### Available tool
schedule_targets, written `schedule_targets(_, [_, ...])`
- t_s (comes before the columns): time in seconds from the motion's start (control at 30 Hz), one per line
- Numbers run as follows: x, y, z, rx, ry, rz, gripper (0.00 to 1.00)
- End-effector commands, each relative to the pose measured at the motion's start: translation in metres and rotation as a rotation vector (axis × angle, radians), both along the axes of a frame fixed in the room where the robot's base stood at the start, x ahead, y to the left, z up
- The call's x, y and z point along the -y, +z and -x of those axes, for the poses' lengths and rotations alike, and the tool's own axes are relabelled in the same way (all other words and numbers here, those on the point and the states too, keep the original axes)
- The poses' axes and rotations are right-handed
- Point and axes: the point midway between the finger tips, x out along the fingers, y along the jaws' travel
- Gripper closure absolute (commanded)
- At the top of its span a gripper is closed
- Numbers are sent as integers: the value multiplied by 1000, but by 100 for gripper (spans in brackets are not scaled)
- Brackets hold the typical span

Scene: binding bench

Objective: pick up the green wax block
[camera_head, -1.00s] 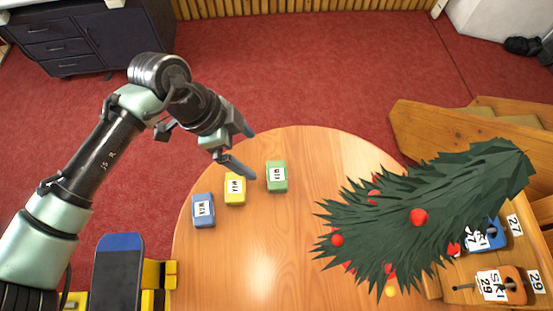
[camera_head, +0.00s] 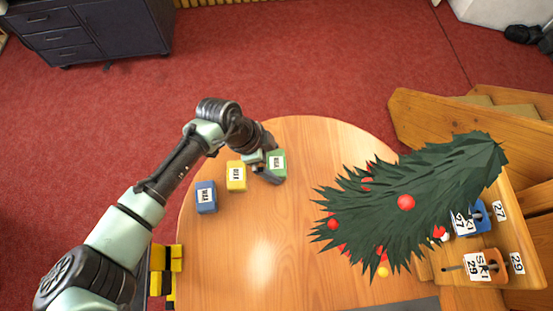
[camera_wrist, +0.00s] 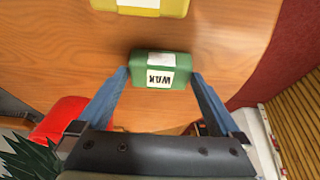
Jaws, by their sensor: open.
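The green wax block (camera_head: 278,160) sits on the round wooden table, to the right of the other two blocks. It also shows in the wrist view (camera_wrist: 160,64), with a white label reading WAX. My gripper (camera_head: 268,166) is down at the block in the head view, partly covering its lower left side. In the wrist view my gripper (camera_wrist: 160,84) is open, with one blue-grey finger on each side of the block. The fingertips are at its near side edges. I cannot tell whether they touch it.
A yellow block (camera_head: 237,176) and a blue block (camera_head: 206,197) stand left of the green one on the table (camera_head: 262,250). A small tree with red balls (camera_head: 410,200) leans over the table's right side.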

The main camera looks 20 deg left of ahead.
Motion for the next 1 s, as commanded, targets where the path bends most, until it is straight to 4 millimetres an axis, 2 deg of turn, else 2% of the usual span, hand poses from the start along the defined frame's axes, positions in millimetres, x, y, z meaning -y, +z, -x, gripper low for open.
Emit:
schedule_targets(0.1, [3,-7,-1,-1,-1,-1,0])
schedule_targets(0.33, [3,-9,-1,0,-1,-1,0])
schedule_targets(0.7, [3,-8,-1,0,0,0,65])
schedule_targets(1.0, [3,-3,-2,2,-1,0,65])
